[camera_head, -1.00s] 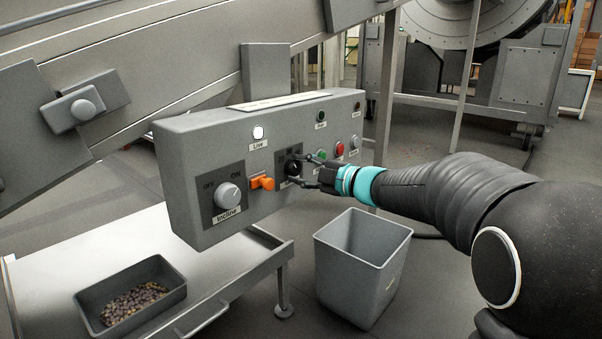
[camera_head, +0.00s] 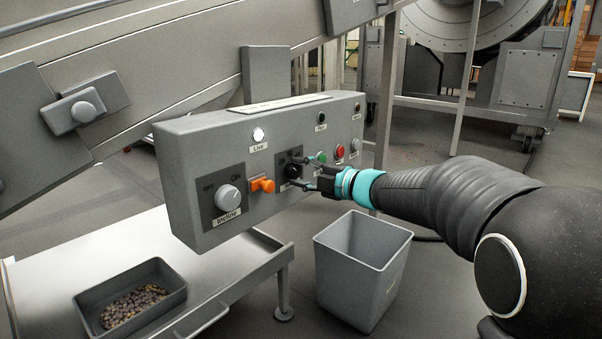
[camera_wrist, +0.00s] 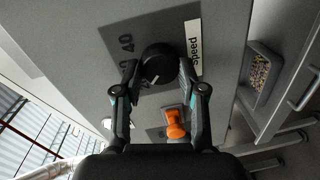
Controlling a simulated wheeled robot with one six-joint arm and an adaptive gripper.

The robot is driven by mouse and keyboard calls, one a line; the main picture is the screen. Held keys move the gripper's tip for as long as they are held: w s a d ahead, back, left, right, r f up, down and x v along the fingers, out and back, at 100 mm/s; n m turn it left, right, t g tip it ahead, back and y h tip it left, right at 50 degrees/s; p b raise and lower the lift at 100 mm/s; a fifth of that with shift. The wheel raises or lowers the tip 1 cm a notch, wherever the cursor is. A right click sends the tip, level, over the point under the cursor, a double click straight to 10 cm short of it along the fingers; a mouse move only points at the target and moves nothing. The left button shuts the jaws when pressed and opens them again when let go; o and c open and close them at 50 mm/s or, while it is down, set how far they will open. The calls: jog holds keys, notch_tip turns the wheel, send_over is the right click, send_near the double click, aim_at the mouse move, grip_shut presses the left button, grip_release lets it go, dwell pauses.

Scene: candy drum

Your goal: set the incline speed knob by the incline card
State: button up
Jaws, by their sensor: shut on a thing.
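The black speed knob (camera_head: 293,172) sits on a dark dial plate on the grey control panel (camera_head: 240,215). In the wrist view the knob (camera_wrist: 159,63) is between the two fingers of my gripper (camera_wrist: 160,78), which is shut on it. A pale mark shows on the knob's lower face. The dial's "40" (camera_wrist: 126,43) is readable beside it; another number is partly hidden by a finger. A "Speed" label (camera_wrist: 193,48) is on the other side. My gripper also shows in the head view (camera_head: 297,173). I cannot identify an incline card; a pale strip (camera_head: 280,103) tops the panel, its text unreadable.
Left of the knob are an orange switch (camera_head: 262,185) and the grey Incline OFF/ON knob (camera_head: 228,197). Green (camera_head: 321,157) and red (camera_head: 340,151) buttons are close on the right. A grey bin (camera_head: 362,268) stands below; a tray of candies (camera_head: 130,300) is lower left.

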jog(key=o, duration=1.1)
jog(key=shift+o, duration=0.2)
jog(key=v, duration=1.2)
jog(key=shift+w+r, duration=0.1)
